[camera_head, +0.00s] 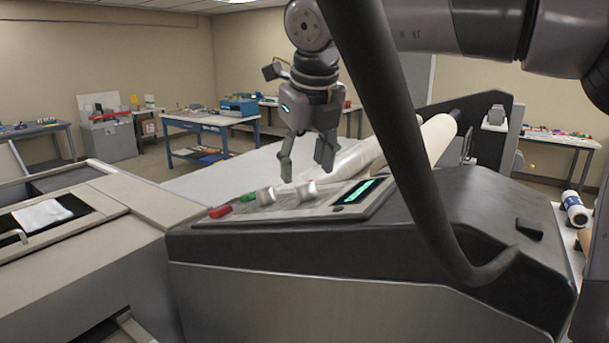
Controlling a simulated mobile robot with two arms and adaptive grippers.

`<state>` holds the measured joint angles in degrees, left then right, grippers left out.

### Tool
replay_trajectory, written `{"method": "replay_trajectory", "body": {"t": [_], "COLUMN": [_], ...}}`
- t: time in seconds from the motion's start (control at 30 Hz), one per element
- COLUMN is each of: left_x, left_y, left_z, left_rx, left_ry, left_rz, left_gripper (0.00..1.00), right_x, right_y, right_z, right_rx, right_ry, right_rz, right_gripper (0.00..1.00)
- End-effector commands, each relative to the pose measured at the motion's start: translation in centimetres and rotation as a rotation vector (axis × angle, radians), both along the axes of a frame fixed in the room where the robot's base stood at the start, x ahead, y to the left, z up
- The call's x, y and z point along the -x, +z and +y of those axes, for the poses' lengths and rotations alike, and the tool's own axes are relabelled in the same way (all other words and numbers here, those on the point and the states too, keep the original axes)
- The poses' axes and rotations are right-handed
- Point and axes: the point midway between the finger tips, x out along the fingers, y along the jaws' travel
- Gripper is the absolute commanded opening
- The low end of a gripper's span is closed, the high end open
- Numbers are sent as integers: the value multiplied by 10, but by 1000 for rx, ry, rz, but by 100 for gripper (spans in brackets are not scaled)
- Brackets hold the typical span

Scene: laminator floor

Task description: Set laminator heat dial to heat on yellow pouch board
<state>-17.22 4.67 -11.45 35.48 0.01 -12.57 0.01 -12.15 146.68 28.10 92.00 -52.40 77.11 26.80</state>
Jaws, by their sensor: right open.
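The laminator (360,262) fills the centre foreground, with a sloped control panel on top. Two silvery dials stand on the panel: a left dial (265,196) and a right dial (306,190). I cannot read their markings or tell which sets the heat. My right gripper (306,169) points down just above the right dial, open and empty, with its fingers apart. It seems clear of the dial. A green-lit display (357,191) is right of the dials. No yellow pouch board can be made out. My left gripper is out of view.
A red button (220,211) and a green button (247,198) sit left of the dials. A pale roll (437,136) lies behind the panel. A grey machine (90,245) stands at left. Work tables, one a blue-legged table (208,122), line the back.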

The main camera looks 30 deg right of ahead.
Motion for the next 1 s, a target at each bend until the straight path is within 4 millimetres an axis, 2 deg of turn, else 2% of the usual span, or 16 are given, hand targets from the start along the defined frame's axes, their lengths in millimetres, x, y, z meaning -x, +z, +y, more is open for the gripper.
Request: {"method": "replay_trajectory", "body": {"t": [0.03,0.2,0.4,0.57,1.0], "left_x": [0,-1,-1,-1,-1], "left_y": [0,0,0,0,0], "left_z": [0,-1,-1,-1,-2], "left_rx": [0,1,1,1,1], "left_ry": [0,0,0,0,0], "left_rz": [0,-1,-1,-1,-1], "left_gripper": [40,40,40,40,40], "right_x": [3,16,26,29,29], "right_y": [12,45,70,76,76], "right_z": [2,8,12,13,13], "right_rx": [-1,-2,-1,-1,-1], "right_ry": [0,1,0,1,0], "right_rz": [-5,-5,-2,-1,0], "right_gripper": [51,51,51,51,51]}}
